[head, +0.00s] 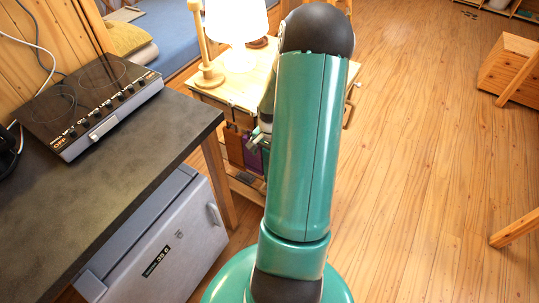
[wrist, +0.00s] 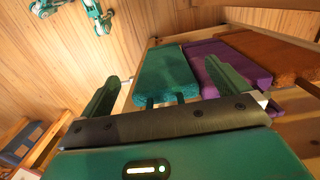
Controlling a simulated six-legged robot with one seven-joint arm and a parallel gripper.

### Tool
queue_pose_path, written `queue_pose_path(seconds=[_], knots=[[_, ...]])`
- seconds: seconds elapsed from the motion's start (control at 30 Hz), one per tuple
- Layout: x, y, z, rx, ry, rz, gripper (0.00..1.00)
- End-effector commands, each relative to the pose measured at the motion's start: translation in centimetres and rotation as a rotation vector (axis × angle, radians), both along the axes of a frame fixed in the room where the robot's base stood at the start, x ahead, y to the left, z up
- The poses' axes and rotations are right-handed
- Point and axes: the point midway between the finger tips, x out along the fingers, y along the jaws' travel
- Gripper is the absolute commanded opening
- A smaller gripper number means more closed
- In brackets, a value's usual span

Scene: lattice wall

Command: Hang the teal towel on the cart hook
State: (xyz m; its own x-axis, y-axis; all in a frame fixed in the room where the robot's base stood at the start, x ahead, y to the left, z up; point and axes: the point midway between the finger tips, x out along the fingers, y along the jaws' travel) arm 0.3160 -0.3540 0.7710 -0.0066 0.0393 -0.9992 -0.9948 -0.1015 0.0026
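The teal towel (wrist: 165,72) shows in the wrist view as a flat, thick block. It lies ahead of my gripper (wrist: 165,76), between the two fingers as seen in the picture. The fingers are spread wide, and I see no contact with the towel. A purple towel (wrist: 228,66) and an orange-brown towel (wrist: 275,55) lie to its right. In the head view, the wooden cart (head: 238,92) stands partly behind my arm, with something purple (head: 256,158) on its side. The teal towel is not discernible there, and I cannot make out the cart hook clearly.
A lamp (head: 236,22) and a wooden stand (head: 208,55) occupy the cart top. A dark counter (head: 110,165) with a cooktop (head: 88,100) is at left, above a grey box appliance (head: 165,245). Open wooden floor (head: 420,150) lies to the right.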

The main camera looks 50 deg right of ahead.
Motion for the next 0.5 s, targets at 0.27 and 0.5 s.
queue_pose_path(seconds=[0.27,0.5], knots=[[-0.2,-1.5,2.0,-0.027,-0.01,-0.017,1.0],[-0.1,-1.4,7.0,-0.026,-0.01,-0.012,1.0]])
